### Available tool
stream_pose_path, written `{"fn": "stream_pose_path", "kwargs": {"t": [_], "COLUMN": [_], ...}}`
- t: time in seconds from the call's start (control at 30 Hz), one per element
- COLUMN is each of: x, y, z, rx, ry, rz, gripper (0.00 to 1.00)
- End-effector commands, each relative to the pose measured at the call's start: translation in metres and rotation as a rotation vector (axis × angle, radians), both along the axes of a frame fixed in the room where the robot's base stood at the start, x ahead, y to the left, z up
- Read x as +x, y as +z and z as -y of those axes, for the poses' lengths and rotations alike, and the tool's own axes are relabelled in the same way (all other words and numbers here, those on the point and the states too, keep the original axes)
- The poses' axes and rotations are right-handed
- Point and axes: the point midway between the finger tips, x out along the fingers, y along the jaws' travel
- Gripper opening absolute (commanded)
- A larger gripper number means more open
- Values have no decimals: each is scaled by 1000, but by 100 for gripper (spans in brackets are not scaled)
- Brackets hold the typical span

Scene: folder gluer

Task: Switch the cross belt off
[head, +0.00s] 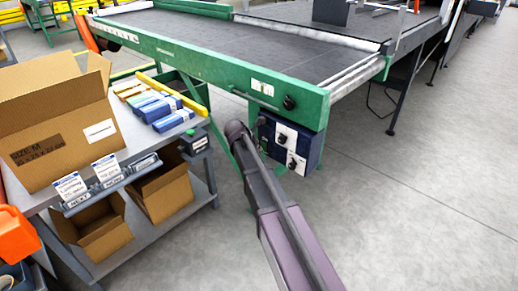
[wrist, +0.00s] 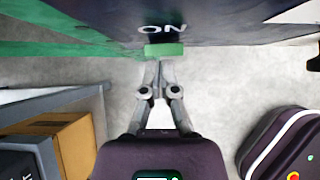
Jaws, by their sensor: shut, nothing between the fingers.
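The cross belt (head: 230,48) is a dark belt in a green frame. A dark blue control box (head: 312,150) with white plates and black knobs hangs under its near right corner. In the head view my arm reaches to the box's left side and the fingers are hidden.
A grey cart (head: 203,190) stands at the left with an open cardboard box (head: 55,125), more boxes below and several blue packs (head: 160,108). A black knob (head: 289,102) sits on the green frame. The floor (head: 420,210) at the right is clear.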

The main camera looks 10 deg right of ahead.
Motion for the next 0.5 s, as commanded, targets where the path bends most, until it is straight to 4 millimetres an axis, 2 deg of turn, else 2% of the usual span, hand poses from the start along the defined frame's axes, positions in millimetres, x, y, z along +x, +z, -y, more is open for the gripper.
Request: {"fn": "stream_pose_path", "kwargs": {"t": [0.5], "x": [0], "y": [12], "z": [4], "rx": [1], "ry": [-4], "rz": [0], "gripper": [0]}}
